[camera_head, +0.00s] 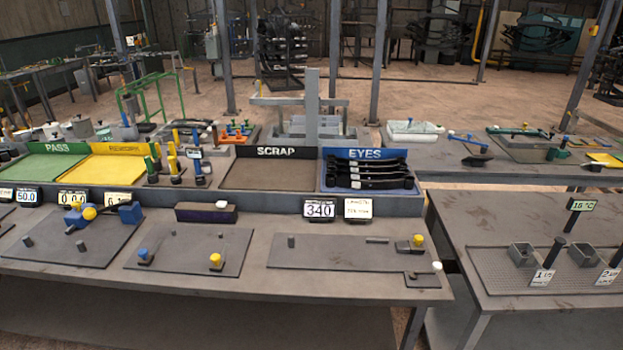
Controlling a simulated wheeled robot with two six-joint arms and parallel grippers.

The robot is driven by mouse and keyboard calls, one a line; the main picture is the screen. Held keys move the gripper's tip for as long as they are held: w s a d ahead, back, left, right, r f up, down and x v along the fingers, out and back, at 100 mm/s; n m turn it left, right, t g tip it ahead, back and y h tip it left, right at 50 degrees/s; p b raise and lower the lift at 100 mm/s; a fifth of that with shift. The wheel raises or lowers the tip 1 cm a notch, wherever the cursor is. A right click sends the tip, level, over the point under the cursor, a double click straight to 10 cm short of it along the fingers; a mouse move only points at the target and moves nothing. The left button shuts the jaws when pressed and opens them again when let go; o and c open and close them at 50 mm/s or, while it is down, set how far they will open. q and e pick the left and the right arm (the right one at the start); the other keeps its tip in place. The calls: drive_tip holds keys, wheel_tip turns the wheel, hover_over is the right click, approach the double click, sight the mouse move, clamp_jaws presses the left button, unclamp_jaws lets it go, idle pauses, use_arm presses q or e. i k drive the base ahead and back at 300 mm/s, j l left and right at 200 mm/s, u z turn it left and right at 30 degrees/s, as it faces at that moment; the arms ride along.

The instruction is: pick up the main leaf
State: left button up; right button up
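Several long black leaves (368,168) lie one behind another in the blue tray labelled EYES (330,187), at the back right of the near bench. They look like spring leaves with thicker ends. I cannot tell which one, if any, is the main leaf. Neither of my grippers shows in the head view.
The near bench (190,264) carries dark fixture plates with pegs and coloured knobs, and a display reading 340 (318,208). The SCRAP tray (270,175) looks empty, left of EYES. Yellow (118,170) and green PASS (45,167) trays are farther left. A second bench (500,297) stands right, across a gap.

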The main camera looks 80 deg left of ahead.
sight(341, 166)
drive_tip(key=u, duration=2)
drive_tip(key=i+u, duration=0.25)
drive_tip(key=l+u, duration=0.1)
drive_tip(key=u, duration=0.15)
drive_tip(key=i+l, duration=0.2)
drive_tip(key=i+j, duration=0.05)
drive_tip(key=i, duration=0.05)
